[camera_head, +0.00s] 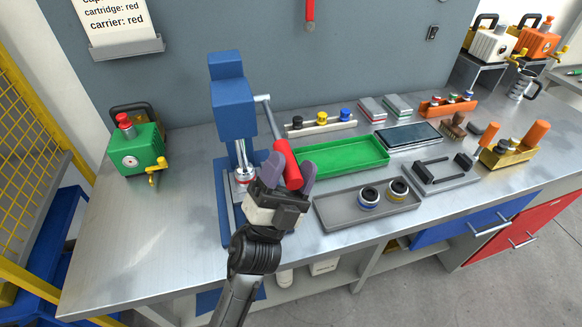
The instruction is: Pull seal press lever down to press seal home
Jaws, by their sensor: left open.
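The blue seal press (232,110) stands upright on the metal bench, left of the middle. Its grey lever rod (268,115) runs from the side of the press head down to a red handle (287,160), which hangs low and tilted. My left gripper (290,174) is open, with one finger on each side of the red handle. I cannot tell whether the fingers touch it. The press ram (243,160) reaches down to a small round part (244,176) beside the gripper; my gripper hides some of the press base. My right gripper is out of view.
Right of the gripper are a green tray (376,166) and a grey tray (335,219) holding two ringed parts (369,197). A green box (137,150) stands at the left. A rack with coloured knobs (320,125) lies behind. The bench between box and press is clear.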

